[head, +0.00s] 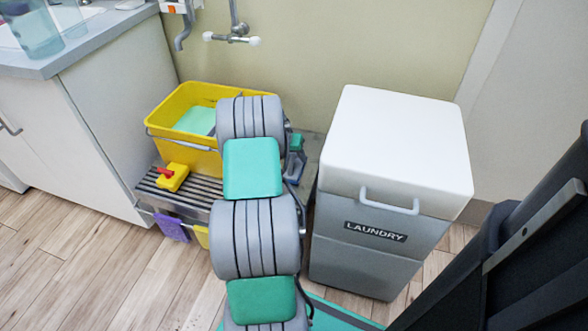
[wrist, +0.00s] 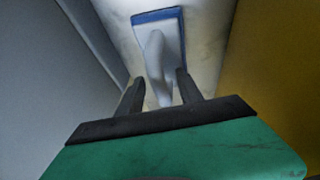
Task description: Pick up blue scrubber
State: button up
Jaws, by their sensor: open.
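The blue scrubber (wrist: 170,24) shows in the wrist view at the top centre, with a blue-edged head and a pale grey handle. The handle reaches down toward my gripper (wrist: 158,82), whose two dark fingers stand apart, one on each side of the handle's lower part. The fingers look open, with a gap to the handle; whether either touches it I cannot tell.
A yellow bucket (head: 170,118) stands on a slatted rack (head: 205,187) with a small yellow item with a red top (head: 172,178). A grey laundry bin (head: 365,250) with a white lid stands close right of my arm. A counter (head: 110,110) is at left.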

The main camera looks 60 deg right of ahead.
jog(key=shift+r, duration=0.1)
grip_shut()
dwell(0.3)
dwell(0.4)
